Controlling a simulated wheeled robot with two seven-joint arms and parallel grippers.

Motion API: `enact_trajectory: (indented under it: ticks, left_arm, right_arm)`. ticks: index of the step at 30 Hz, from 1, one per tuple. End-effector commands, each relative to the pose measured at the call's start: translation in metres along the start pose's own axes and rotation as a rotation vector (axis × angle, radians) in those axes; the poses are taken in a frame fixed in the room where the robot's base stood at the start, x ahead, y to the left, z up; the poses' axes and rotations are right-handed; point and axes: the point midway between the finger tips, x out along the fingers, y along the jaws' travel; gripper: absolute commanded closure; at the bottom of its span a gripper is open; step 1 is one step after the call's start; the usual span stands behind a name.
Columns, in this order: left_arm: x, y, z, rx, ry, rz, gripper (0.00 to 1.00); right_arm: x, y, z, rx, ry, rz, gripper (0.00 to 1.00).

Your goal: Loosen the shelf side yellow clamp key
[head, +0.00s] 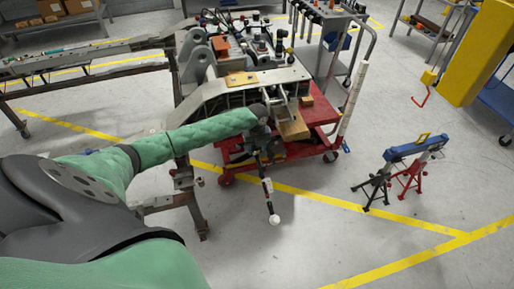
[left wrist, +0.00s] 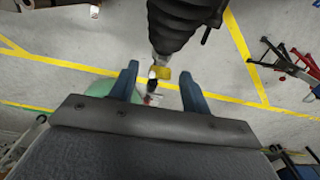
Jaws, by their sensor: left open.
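A small yellow piece, likely the clamp key (left wrist: 160,73), shows in the left wrist view between my two blue fingers, with a dark part under it. My left gripper (left wrist: 159,84) is open around its line of sight, and I cannot tell whether either finger touches it. In the head view my left gripper (head: 264,143) is at the near end of the chassis fixture (head: 215,90), in front of the red cart (head: 318,112). I cannot pick out the key there; the gripper and arm cover that area. My right gripper is not in view.
A black ribbed boot (left wrist: 183,25) hangs close beyond the fingers in the left wrist view. A thin rod with a white ball (head: 274,219) hangs below the gripper in the head view. A blue stand with red and black legs (head: 415,147) stands right. Floor is clear between.

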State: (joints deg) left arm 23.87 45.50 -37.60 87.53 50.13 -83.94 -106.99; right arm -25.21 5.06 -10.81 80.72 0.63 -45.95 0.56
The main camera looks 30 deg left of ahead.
Motion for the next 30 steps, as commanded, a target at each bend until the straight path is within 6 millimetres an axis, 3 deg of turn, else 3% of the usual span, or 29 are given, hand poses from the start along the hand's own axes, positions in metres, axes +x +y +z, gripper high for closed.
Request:
enact_trajectory:
  ticks: [7, 14, 30]
  left_arm:
    - [0.0012, 0.0, -0.0002, 0.0, 0.0, 0.0, 0.53]
    - [0.0011, 0.0001, -0.0002, 0.0, 0.0, 0.001, 0.97]
    - [0.0004, 0.0022, -0.0007, -0.14, 0.001, -0.064, 0.98]
  right_arm:
    - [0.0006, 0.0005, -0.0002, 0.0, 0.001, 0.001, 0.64]
    - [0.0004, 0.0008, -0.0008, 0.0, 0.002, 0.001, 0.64]
    - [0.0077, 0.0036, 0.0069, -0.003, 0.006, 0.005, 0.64]
